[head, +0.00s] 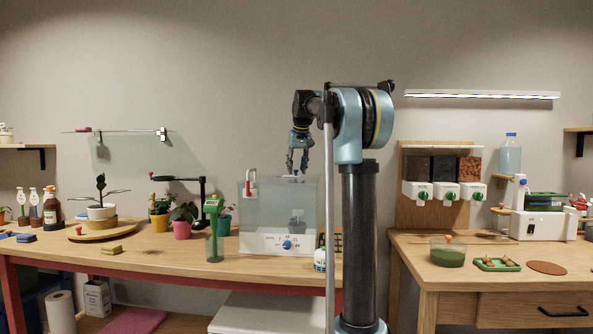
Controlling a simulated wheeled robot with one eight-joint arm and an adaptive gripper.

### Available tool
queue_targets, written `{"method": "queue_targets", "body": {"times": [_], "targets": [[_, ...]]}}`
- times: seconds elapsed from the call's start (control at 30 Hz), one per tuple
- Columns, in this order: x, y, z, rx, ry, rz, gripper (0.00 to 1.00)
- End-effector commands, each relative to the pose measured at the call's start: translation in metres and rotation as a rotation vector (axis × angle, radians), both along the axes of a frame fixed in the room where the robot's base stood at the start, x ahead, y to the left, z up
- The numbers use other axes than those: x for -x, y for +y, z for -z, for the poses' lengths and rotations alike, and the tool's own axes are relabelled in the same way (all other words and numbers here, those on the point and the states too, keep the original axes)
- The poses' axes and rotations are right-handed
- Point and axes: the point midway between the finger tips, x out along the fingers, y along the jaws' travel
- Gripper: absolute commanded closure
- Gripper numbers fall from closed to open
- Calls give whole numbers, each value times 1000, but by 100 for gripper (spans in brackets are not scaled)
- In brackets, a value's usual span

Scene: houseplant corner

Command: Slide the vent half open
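A clear box (262,213) with a white front base stands on the left bench, with a blue knob (287,244) on its base. A vent on it is too small to make out for certain; a small pale and blue detail (292,177) shows at its top edge, below my gripper. My gripper (297,172) points down just over the box's top, its fingers apart with a gap between them. I cannot tell whether a fingertip touches the top. A red and white clip-like part (250,183) sits at the box's upper left.
Left of the box stand a green-topped clear cylinder (214,232), potted plants (182,222) and a black stand (203,190). A small white bottle (320,258) is at its front right. The right bench (411,257) holds a green bowl (447,255) and a tray (497,264).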

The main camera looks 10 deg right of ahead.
Motion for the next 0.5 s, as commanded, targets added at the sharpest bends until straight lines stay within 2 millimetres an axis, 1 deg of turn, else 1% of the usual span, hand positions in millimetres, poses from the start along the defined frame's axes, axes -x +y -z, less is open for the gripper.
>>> {"method": "queue_targets", "body": {"times": [0.17, 0.27, 0.37, 0.5], "targets": [[1, 1, -3, -1, 0, -1, 62], [5, 0, -11, -1, 0, -1, 62], [11, -1, -25, 0, 1, -1, 62], [21, -3, -51, -1, 1, 0, 62]]}}
